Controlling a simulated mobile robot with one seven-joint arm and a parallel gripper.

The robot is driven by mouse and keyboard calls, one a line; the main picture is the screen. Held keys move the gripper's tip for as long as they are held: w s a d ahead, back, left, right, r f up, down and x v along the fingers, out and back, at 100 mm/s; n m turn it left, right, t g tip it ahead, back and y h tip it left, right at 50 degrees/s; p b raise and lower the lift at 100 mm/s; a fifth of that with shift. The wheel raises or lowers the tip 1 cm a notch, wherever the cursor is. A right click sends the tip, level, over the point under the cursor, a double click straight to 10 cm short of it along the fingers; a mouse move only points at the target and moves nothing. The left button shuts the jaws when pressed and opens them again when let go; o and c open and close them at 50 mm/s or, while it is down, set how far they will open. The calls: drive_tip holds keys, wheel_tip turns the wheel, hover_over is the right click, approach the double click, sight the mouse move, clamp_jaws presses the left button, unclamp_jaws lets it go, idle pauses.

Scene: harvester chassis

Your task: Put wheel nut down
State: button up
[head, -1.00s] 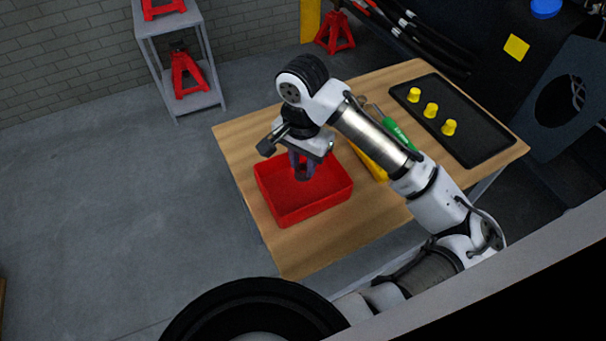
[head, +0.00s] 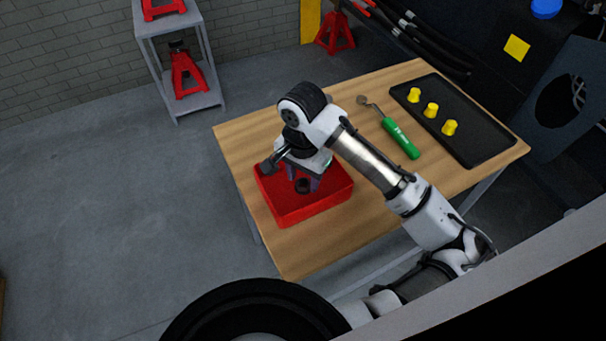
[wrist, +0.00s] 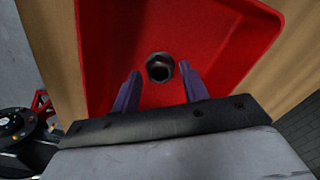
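The wheel nut (wrist: 160,67) is a dark ring-shaped nut in the red tray (wrist: 110,30), and it appears to rest on the tray floor. In the head view, the nut (head: 303,186) shows as a dark spot below my gripper (head: 303,178), inside the red tray (head: 310,207). In the wrist view, my gripper (wrist: 160,82) has its two purple fingers spread, with the nut between and just beyond the tips. A visible gap separates each finger from the nut. The gripper is low in the tray.
The tray stands on a wooden table (head: 240,150). A green-handled tool (head: 400,138) lies behind my arm. A black tray (head: 475,145) with yellow caps (head: 431,110) is at the right. A grey shelf (head: 205,100) with red jack stands is beyond the table.

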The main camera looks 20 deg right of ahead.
wheel_tip(320, 180, up, 12)
drive_tip(key=shift+r, duration=0.2)
idle(0.6)
